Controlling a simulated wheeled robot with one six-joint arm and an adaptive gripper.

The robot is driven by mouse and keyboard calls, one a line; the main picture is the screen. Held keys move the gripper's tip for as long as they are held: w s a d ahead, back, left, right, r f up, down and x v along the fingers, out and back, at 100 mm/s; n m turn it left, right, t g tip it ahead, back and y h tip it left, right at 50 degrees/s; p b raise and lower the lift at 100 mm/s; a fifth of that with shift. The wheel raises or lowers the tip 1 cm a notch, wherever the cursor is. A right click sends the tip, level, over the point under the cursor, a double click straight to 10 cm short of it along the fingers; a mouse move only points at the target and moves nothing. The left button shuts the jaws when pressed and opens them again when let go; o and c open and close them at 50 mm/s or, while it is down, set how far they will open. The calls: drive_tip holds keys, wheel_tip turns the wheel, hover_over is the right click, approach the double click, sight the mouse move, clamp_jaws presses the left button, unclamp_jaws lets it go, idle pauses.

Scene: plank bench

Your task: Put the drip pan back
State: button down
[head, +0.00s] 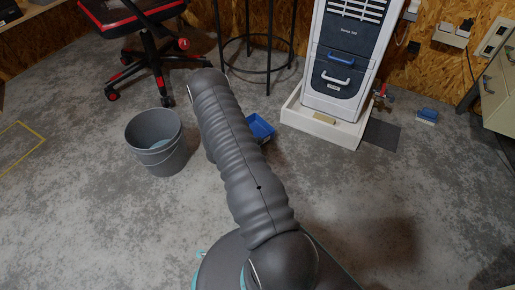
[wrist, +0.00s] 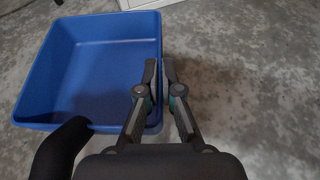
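The drip pan is a blue, open rectangular tray (wrist: 95,75), empty as far as I see, at the left of the wrist view. In the head view it shows partly (head: 262,127) behind my arm, low near the floor. My gripper (wrist: 160,68) has one finger inside the pan and one outside, close on both sides of its right wall. The gripper is hidden behind my arm in the head view. I cannot tell whether the pan touches the floor. The grey-white machine (head: 345,55) stands at the upper right on a white base (head: 315,125).
A grey bucket (head: 157,145) stands left of my arm. A wheeled chair (head: 150,45) and a dark stool frame (head: 255,50) are behind. A dark mat (head: 382,135) and a blue brush-like item (head: 427,116) lie right of the machine. The floor at front right is clear.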

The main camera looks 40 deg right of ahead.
drive_tip(key=shift+f+b, duration=0.4)
drive_tip(key=shift+f, duration=1.6)
drive_tip(key=shift+f, duration=0.1)
drive_tip(key=c, duration=1.3)
unclamp_jaws()
